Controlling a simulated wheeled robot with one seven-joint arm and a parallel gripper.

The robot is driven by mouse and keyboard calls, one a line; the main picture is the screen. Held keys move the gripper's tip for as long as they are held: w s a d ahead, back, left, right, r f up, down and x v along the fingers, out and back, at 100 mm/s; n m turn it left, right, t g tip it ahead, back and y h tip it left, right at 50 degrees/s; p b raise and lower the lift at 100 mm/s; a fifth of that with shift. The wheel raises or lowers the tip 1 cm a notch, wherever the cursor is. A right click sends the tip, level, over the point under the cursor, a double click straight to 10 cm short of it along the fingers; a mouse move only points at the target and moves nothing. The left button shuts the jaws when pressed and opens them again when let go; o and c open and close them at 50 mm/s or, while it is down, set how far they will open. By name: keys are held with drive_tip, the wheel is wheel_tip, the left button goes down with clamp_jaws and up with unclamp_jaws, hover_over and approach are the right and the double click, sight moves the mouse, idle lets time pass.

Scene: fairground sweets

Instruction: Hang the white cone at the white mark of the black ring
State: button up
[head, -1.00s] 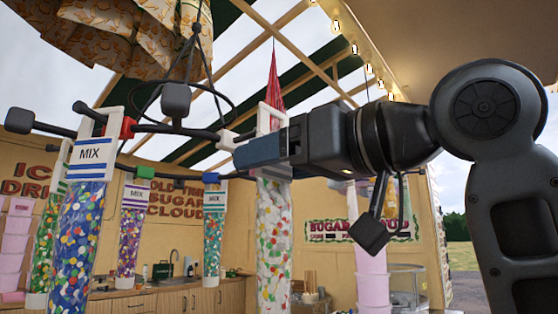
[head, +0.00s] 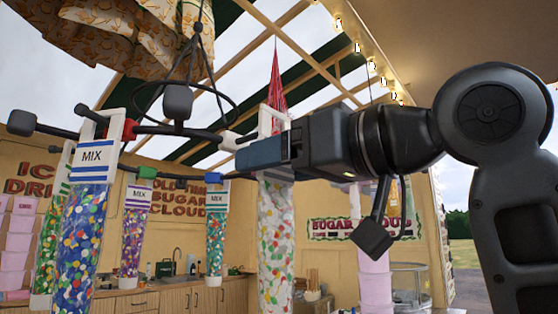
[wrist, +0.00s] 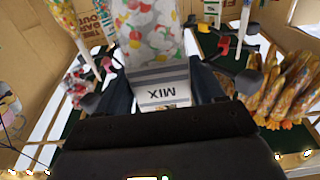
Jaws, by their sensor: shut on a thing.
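The white cone (head: 275,240), a clear bag of mixed sweets with a white loop handle at its top, hangs upright from my gripper (head: 262,154). My gripper is shut on its white MIX header, which shows between the fingers in the wrist view (wrist: 162,92). The black ring (head: 190,134) hangs to the left, seen almost edge-on. Its white mark (head: 229,141) is at its right end, just left of the cone's handle and close to the fingertips. Whether handle and mark touch I cannot tell.
A blue-striped MIX cone (head: 85,230) hangs by the red mark (head: 129,129). A purple cone (head: 134,225) and a teal-striped cone (head: 216,230) hang farther back. A patterned cloth bundle (head: 110,40) hangs above. A counter (head: 175,298) stands behind.

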drive_tip(key=shift+w+a, duration=0.1)
idle(0.3)
drive_tip(key=shift+w+a, duration=0.35)
drive_tip(key=shift+a, duration=0.1)
drive_tip(key=shift+w+a, duration=0.1)
drive_tip(key=shift+a, duration=0.05)
drive_tip(key=shift+p+x, duration=0.4)
drive_tip(key=shift+x, duration=0.4)
idle(0.4)
drive_tip(key=shift+x, duration=1)
drive_tip(key=shift+f, duration=0.35)
drive_tip(key=o, duration=1.1)
drive_tip(key=shift+c, duration=0.2)
